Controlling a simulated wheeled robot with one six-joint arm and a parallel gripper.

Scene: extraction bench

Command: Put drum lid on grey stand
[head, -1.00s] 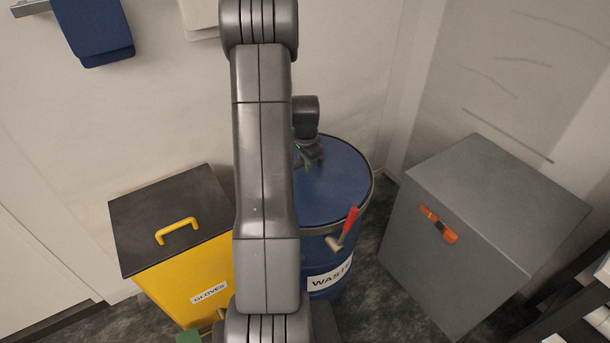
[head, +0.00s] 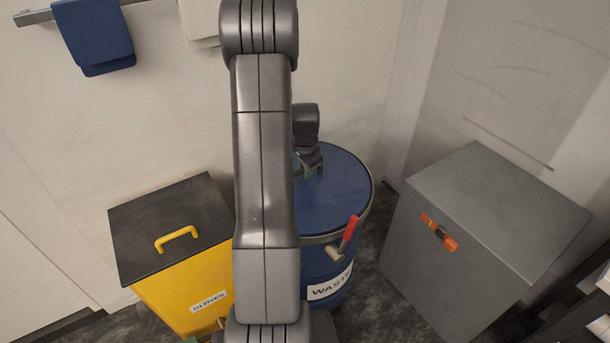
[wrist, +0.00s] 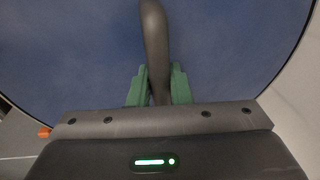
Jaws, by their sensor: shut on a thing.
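The blue drum lid (head: 338,190) lies on top of the blue waste drum (head: 322,264) in the head view, partly hidden behind my arm. It also fills much of the wrist view (wrist: 70,60). My gripper (wrist: 158,88) has its green fingers shut on the dark curved handle (wrist: 154,35) of the lid. In the head view my gripper (head: 308,172) is over the lid, its fingers mostly hidden. The grey stand (head: 495,210) is a box with a flat, bare top, to the right of the drum.
A red-handled lever (head: 346,236) sits on the drum's front rim. A yellow gloves bin (head: 180,285) with a dark lid stands left of the drum. An orange item (head: 438,231) is on the stand's front. Towels hang on the wall behind.

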